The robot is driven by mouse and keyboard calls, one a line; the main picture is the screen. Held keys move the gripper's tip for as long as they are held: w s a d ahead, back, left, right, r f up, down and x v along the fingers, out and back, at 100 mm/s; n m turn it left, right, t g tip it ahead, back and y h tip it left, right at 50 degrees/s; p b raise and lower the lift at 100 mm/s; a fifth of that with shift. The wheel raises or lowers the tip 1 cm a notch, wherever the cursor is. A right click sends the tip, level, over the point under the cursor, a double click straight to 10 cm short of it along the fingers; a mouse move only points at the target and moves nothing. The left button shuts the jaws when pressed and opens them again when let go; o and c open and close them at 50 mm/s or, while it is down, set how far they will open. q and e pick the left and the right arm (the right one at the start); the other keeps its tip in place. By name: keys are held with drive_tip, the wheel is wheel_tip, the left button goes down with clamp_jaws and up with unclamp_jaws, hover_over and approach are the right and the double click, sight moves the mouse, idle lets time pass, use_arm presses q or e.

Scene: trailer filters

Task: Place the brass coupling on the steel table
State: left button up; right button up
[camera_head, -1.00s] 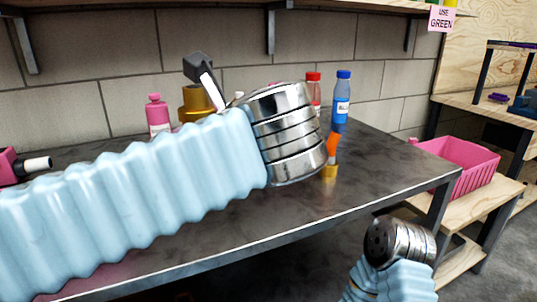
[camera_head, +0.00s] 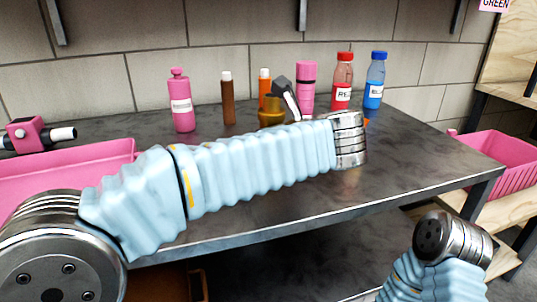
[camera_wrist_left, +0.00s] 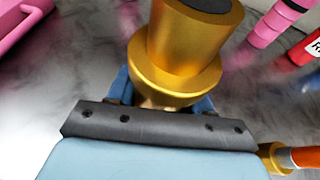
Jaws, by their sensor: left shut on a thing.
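The brass coupling (camera_head: 271,113) shows in the head view just behind my left forearm, which hides its lower part. In the left wrist view the coupling (camera_wrist_left: 196,45) is a gold cylinder with a wide flange and a dark top. My left gripper (camera_wrist_left: 160,98) is shut on it below the flange, with blue fingers on either side. The steel table (camera_head: 400,165) has a dark, smeared grey top. I cannot tell whether the coupling touches it. My right arm shows at the lower right of the head view, but its gripper is out of view.
A pink bottle (camera_head: 181,103), brown tube (camera_head: 228,100), pink cylinder (camera_head: 306,88), red bottle (camera_head: 343,82) and blue bottle (camera_head: 375,82) stand along the back. A pink tray (camera_head: 70,168) lies left. A small brass piece with an orange part (camera_wrist_left: 300,157) is near the gripper. The table's right part is clear.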

use_arm(q)
drive_tip(key=shift+w+f, duration=0.25)
drive_tip(key=shift+f, duration=0.1)
drive_tip(key=shift+w+d+f+b, duration=0.15)
drive_tip(key=shift+f+b, duration=0.3)
drive_tip(key=shift+f, duration=1.2)
drive_tip(key=shift+f, duration=0.15)
drive_tip(key=o, duration=1.2)
drive_tip(key=shift+o, duration=0.2)
drive_tip(key=p+v, duration=0.1)
drive_tip(key=v, duration=1.1)
